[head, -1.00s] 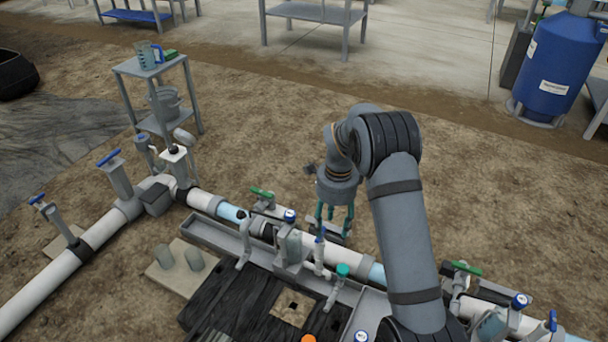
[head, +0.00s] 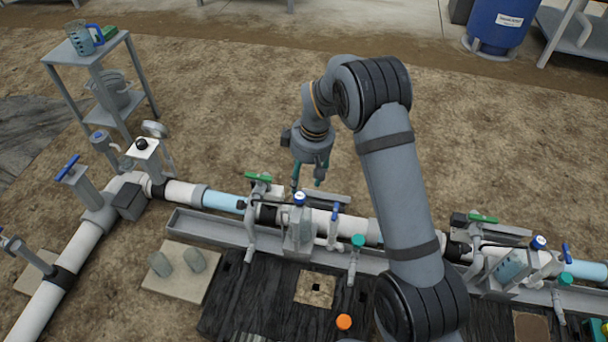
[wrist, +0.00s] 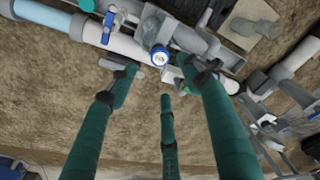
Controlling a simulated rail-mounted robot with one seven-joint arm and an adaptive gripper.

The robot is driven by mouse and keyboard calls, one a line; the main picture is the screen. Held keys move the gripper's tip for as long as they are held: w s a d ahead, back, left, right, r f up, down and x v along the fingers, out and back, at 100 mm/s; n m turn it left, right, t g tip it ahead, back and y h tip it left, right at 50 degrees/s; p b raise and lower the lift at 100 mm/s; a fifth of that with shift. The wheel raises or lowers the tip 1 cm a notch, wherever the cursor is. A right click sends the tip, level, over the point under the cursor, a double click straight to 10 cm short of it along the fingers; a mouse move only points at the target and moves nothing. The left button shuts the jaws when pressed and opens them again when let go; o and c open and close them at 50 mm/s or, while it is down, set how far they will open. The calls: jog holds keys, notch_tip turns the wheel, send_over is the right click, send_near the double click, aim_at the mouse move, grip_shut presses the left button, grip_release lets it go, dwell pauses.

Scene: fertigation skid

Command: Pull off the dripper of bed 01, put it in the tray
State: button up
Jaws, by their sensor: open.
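My gripper (head: 308,186) hangs behind the pipe, above the soil or the pipe's far side. Its teal fingers are spread and empty in the wrist view (wrist: 158,82). A teal-capped fitting (head: 358,241) on a thin grey stem stands in front of the pipe, right of my gripper; another teal cap (head: 566,280) is at the far right. An orange cap (head: 344,322) lies low over the black bed cover. I cannot tell which of these is the dripper of bed 01; no bed label is readable. A long grey trough (head: 190,227) runs below the pipe; I cannot tell if it is the tray.
A white and light-blue pipe (head: 222,200) carries green-handled valves (head: 258,177) and a blue-white cap (head: 300,198), which shows in the wrist view (wrist: 160,57). A grey stand (head: 90,60) holds a jug at left. Open soil lies behind the pipe.

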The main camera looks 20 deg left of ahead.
aim_at(298, 195)
jog(key=f+b, duration=0.1)
jog(key=f, duration=0.2)
jog(key=a+f+b, duration=0.1)
jog(key=f, duration=0.2)
jog(key=f+b, duration=0.1)
jog(key=f, duration=0.2)
jog(key=shift+w+a+f+b, duration=0.2)
jog(key=shift+w+f+b, duration=0.1)
jog(key=shift+f+b, duration=0.1)
jog(key=shift+c, duration=1.1)
jog(key=shift+a, duration=0.1)
grip_shut()
jog(key=shift+r+p, duration=0.3)
jog(key=shift+r+p, duration=1)
jog(key=shift+r, duration=0.3)
notch_tip(298, 195, up, 6)
jog(key=p, duration=0.4)
jog(key=shift+p, duration=0.35)
jog(key=shift+f, duration=0.1)
